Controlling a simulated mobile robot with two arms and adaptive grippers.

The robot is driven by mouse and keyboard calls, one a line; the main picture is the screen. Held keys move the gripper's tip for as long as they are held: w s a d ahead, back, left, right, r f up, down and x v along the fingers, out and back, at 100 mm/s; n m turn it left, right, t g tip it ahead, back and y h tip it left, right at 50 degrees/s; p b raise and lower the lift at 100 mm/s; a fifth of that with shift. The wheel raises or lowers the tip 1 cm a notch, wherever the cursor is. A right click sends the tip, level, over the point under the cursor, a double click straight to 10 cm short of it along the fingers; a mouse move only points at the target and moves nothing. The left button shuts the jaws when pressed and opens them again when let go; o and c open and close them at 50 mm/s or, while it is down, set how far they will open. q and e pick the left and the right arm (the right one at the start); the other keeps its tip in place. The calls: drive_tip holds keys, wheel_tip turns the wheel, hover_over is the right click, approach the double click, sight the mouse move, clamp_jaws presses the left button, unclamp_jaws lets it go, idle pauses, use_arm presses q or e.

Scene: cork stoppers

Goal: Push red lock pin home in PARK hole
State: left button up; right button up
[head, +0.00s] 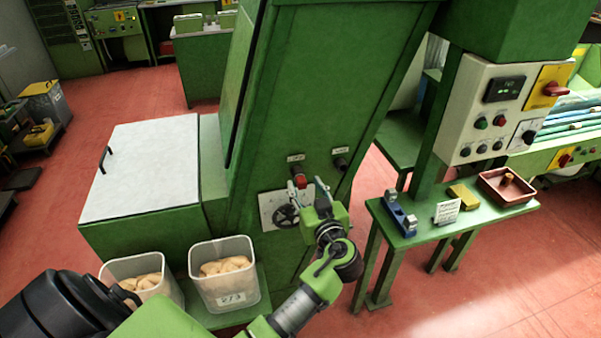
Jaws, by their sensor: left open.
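The red lock pin (301,181) shows as a small red knob on the front of the green machine. It sits at the dark collar of the left hole (297,169); how deep it is cannot be told. A second dark collar, the right hole (340,163), has no red in it. Each hole has a small label above it, too small to read, so I cannot tell which is PARK. My left gripper (308,189) is open, its fingertips right by the red knob, one on either side in the picture. Contact cannot be told. My right gripper is out of view.
A handwheel (287,216) on a white plate sits just below the pin, close to my gripper. Two clear bins (224,297) of corks stand at lower left. A green side table (409,238) at right holds a blue fixture (400,217) and a tray (506,199).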

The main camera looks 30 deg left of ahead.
sight(302, 180)
use_arm(q)
drive_tip(key=p+x, duration=0.1)
drive_tip(key=x, duration=0.3)
drive_tip(key=shift+w+a+r, duration=0.1)
drive_tip(key=shift+w+a, duration=0.05)
drive_tip(key=shift+a, duration=0.05)
drive_tip(key=shift+x, duration=0.8)
clamp_jaws()
unclamp_jaws()
drive_tip(key=shift+d, duration=0.1)
